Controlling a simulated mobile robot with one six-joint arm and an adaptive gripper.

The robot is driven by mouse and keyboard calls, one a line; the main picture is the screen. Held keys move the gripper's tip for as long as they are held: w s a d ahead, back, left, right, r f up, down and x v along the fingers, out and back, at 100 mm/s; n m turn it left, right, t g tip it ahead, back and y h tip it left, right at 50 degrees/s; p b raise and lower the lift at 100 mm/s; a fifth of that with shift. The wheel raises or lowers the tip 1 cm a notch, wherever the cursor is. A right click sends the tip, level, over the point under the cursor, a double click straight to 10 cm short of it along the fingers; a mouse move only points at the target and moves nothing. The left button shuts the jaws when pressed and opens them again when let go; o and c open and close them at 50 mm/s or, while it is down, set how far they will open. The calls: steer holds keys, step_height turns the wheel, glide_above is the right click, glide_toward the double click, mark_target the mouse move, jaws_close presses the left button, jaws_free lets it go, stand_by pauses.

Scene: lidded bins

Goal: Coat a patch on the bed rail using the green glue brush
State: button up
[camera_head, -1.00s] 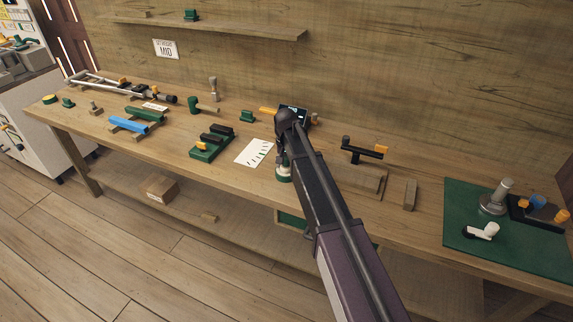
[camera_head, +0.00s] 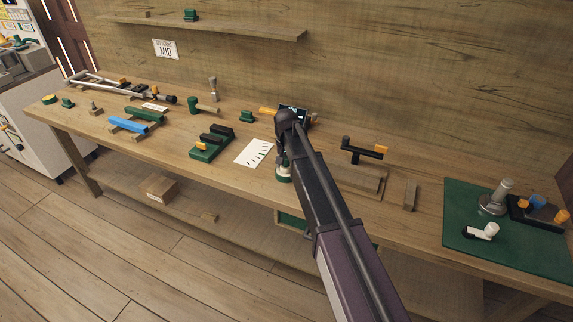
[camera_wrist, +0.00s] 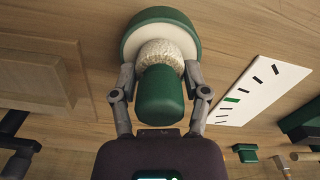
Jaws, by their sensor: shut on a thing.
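In the wrist view, my gripper (camera_wrist: 159,78) is shut on the green glue brush (camera_wrist: 160,97), with a finger on each side. Its pale bristle end (camera_wrist: 160,55) is at a round green pot (camera_wrist: 135,30) with a whitish inside. Whether the bristles touch the glue, I cannot tell. In the head view, the pot (camera_head: 284,177) shows below the end of my arm, which hides most of the gripper and brush. A pale metal frame (camera_head: 95,80) lies at the far left of the bench; I cannot tell whether it is the bed rail.
A white card with marks (camera_head: 254,152) lies left of the pot. A green block with black parts (camera_head: 210,146) and blue bar (camera_head: 130,125) lie further left. A black stand (camera_head: 362,150) is to the right, a green mat (camera_head: 460,240) beyond. The bench front is mostly clear.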

steer(key=shift+r+p, duration=3.3)
steer(key=shift+r, duration=0.15)
